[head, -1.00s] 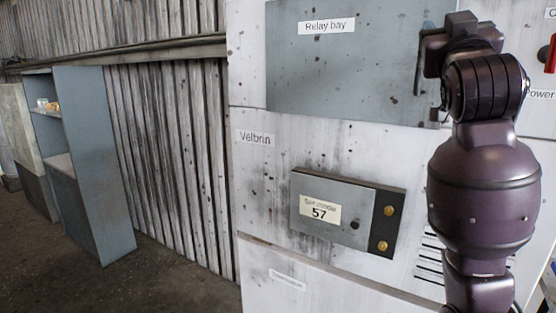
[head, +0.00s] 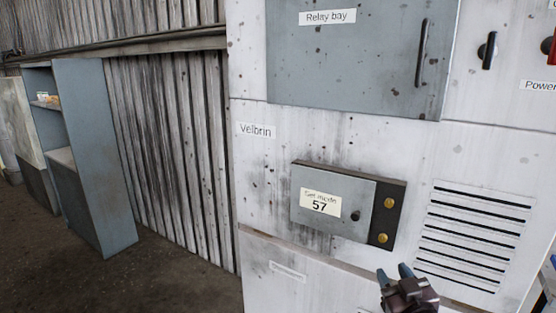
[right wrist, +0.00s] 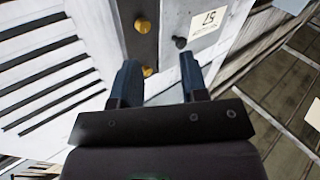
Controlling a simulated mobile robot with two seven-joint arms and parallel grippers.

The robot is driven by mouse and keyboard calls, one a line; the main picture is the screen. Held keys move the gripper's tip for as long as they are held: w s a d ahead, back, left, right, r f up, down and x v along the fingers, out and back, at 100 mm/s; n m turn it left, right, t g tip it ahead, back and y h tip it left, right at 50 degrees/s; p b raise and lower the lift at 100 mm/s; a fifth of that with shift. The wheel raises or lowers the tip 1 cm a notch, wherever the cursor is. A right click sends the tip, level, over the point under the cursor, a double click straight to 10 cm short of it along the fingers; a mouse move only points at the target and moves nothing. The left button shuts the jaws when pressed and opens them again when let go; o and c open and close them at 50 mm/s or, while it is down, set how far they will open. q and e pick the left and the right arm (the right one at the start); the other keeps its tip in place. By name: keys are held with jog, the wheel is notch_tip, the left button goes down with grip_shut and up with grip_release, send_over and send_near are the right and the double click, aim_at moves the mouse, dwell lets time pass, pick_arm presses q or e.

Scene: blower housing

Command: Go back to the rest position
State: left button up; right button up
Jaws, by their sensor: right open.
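My right gripper (head: 396,274) is low in the head view, in front of the white cabinet (head: 300,140) and just below the grey box labelled 57 (head: 334,201). Its two blue fingertips are apart with nothing between them. In the right wrist view the open gripper (right wrist: 158,80) points toward the box, whose yellow knobs (right wrist: 143,26) and dark knob (right wrist: 180,43) show beyond the fingers. I cannot tell the exact gap to the box. My left gripper is not in view.
The relay bay door (head: 365,60) with a black handle (head: 421,53) is shut above. Dark rotary handles and a red one (head: 551,46) sit at the upper right. Vent slots (head: 475,235) are right of the box. A blue-grey shelf (head: 95,160) stands left; the floor (head: 165,285) between is clear.

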jog(key=s+d+f+m+g+h, duration=0.1)
jog(key=s+f+g, duration=0.5)
jog(key=s+f, duration=1.8)
jog(key=shift+d+f+m+g+h, duration=0.35)
jog(key=shift+d+m, duration=0.35)
jog(key=shift+d, duration=0.3)
jog(key=shift+w, duration=0.1)
